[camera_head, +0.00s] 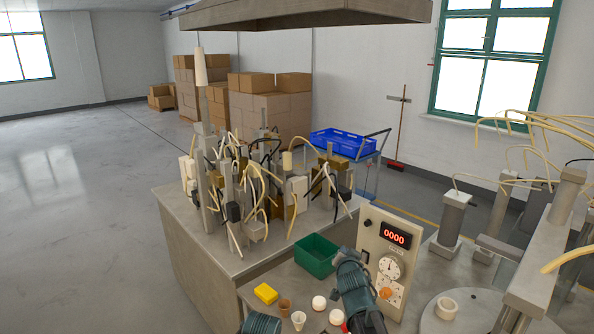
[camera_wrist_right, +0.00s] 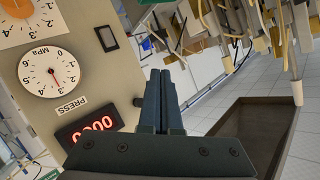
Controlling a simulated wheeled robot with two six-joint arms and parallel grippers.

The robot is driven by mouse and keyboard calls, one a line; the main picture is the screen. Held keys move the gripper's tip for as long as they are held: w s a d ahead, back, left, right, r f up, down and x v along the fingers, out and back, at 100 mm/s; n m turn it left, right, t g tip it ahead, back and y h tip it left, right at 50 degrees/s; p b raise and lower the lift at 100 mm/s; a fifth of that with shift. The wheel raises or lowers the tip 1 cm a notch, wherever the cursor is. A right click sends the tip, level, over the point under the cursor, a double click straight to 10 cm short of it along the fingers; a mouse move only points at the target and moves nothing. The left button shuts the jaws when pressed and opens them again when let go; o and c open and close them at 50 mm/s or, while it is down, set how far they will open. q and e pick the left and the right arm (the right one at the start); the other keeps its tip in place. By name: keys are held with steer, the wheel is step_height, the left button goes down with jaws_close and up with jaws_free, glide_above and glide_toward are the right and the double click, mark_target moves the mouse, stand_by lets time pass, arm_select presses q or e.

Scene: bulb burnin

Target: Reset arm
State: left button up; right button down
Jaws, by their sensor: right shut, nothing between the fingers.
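My right gripper (camera_head: 347,256) reaches up from the bottom of the head view, between the green bin and the control panel. In the right wrist view its two dark fingers (camera_wrist_right: 160,100) are together with nothing between them. My left gripper does not show; only a dark teal piece, apparently of my left arm, is at the bottom edge of the head view. The control panel (camera_head: 375,222) has a red 0000 display (camera_head: 396,234) and a dial (camera_head: 390,268); it is close to my right gripper and also fills the left of the wrist view (camera_wrist_right: 90,60).
The green bin (camera_head: 316,250) stands just left of my right gripper. A yellow block (camera_head: 266,293), a brown cup (camera_head: 284,306), a pale cup (camera_head: 299,320) and small white round pieces (camera_head: 319,303) are on the bench. A cluttered wired machine (camera_head: 255,180) stands behind.

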steer(key=s+a+f+n+g, duration=0.5)
steer(key=s+a+f+g, duration=0.25)
steer(key=s+f, duration=0.4)
steer(key=s+a+f+n+g, duration=0.2)
steer(key=s+a+n+g, duration=0.1)
steer(key=s, duration=0.7)
steer(key=s+a+f+n+g, duration=0.2)
steer(key=s+a+n+g, duration=0.1)
steer(key=s, duration=0.7)
steer(key=shift+s+a+f+g+y+b, duration=0.15)
steer(key=shift+s+g+y+b, duration=0.1)
steer(key=shift+g+y+b, duration=0.15)
